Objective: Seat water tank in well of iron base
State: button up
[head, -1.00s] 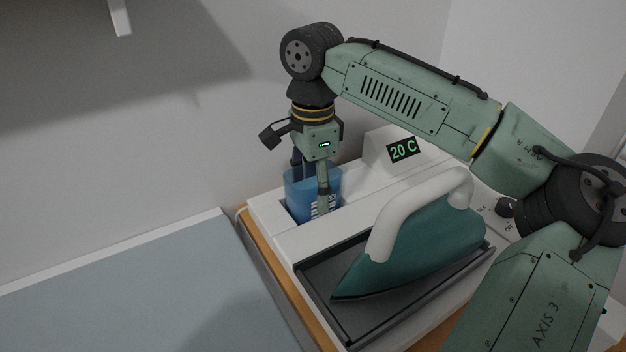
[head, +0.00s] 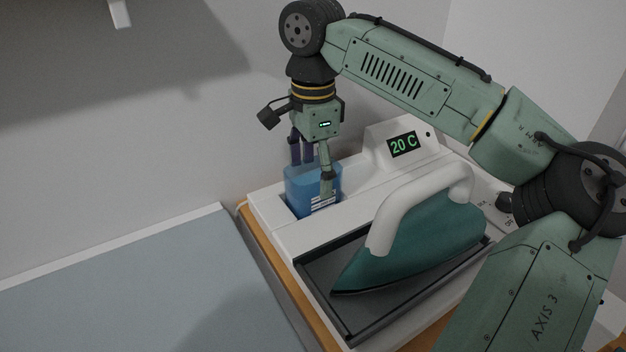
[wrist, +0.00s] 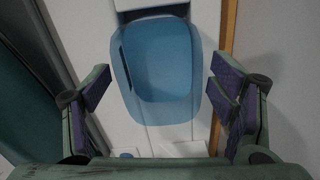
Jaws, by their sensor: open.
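The blue, translucent water tank (head: 302,188) stands in the well at the back left of the white iron base (head: 268,206). It looks roughly upright, and its lower part is hidden by the well's edge. I cannot tell how deep it sits. In the wrist view the tank (wrist: 160,68) lies between and ahead of the fingers, with the base (wrist: 120,100) around it. My gripper (head: 313,170) is open just above and around the tank's top. In the wrist view my gripper's (wrist: 163,98) two purple-padded fingers stand wide apart, clear of the tank on both sides.
A teal iron (head: 420,240) with a white handle rests on the dark tray (head: 370,312) of the base. A display (head: 403,145) reads 20 C. The wall is close behind. A grey-blue board (head: 130,290) lies to the left.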

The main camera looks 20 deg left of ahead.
notch_tip(320, 180, up, 10)
jog(key=shift+f, duration=0.15)
jog(key=shift+f, duration=0.1)
dwell(0.5)
